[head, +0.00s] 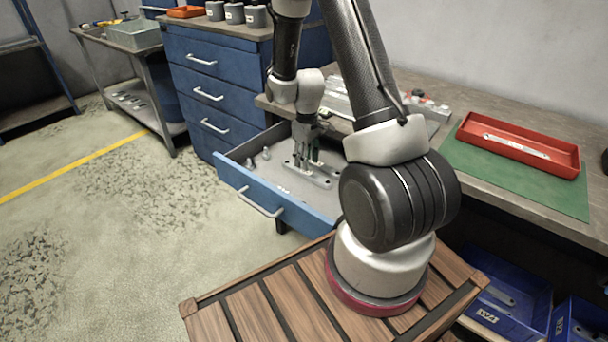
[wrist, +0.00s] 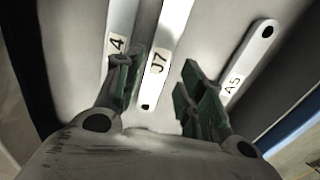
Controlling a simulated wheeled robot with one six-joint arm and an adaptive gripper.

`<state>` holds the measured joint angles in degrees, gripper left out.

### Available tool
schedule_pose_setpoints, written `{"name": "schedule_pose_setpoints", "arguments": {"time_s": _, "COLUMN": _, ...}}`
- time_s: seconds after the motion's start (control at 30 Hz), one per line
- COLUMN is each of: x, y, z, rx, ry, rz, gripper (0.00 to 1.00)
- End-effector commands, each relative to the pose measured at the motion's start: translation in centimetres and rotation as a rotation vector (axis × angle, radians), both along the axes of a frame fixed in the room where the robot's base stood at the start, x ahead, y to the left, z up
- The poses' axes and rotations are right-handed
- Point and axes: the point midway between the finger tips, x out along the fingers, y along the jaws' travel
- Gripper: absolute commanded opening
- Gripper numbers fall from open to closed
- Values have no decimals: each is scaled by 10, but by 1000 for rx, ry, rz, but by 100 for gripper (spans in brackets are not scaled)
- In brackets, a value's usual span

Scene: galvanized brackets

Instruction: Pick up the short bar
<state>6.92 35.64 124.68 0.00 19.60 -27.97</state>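My gripper (head: 308,158) reaches down into the open blue drawer (head: 285,218). In the wrist view my gripper (wrist: 160,72) is open, with green pads apart. A pale flat bar labelled J7 (wrist: 160,45) lies between the fingers in that view; I see no contact. A bar whose label shows a 4 (wrist: 118,38) lies to its left, partly behind the left finger. A bar labelled A5 (wrist: 250,60) lies slanted to the right. The tops of the left two bars are cut off, so I cannot tell which bar is shortest.
Small metal parts (head: 250,164) lie in the drawer's left side. The drawer walls surround the gripper. On the bench, a red tray (head: 562,172) holding a long bar sits on a green mat (head: 568,202). Blue bins (head: 535,290) stand below at right. The floor at left is open.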

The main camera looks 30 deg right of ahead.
Motion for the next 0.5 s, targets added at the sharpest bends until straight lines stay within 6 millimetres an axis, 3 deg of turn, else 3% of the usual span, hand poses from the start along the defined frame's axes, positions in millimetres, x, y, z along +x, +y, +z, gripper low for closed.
{"name": "schedule_pose_setpoints", "arguments": {"time_s": 0.23, "x": 2, "y": 1, "z": -38, "rx": 1, "ry": 4, "rz": -1, "gripper": 39}}
{"name": "schedule_pose_setpoints", "arguments": {"time_s": 0.5, "x": 2, "y": 1, "z": -46, "rx": 0, "ry": 1, "rz": -1, "gripper": 39}}
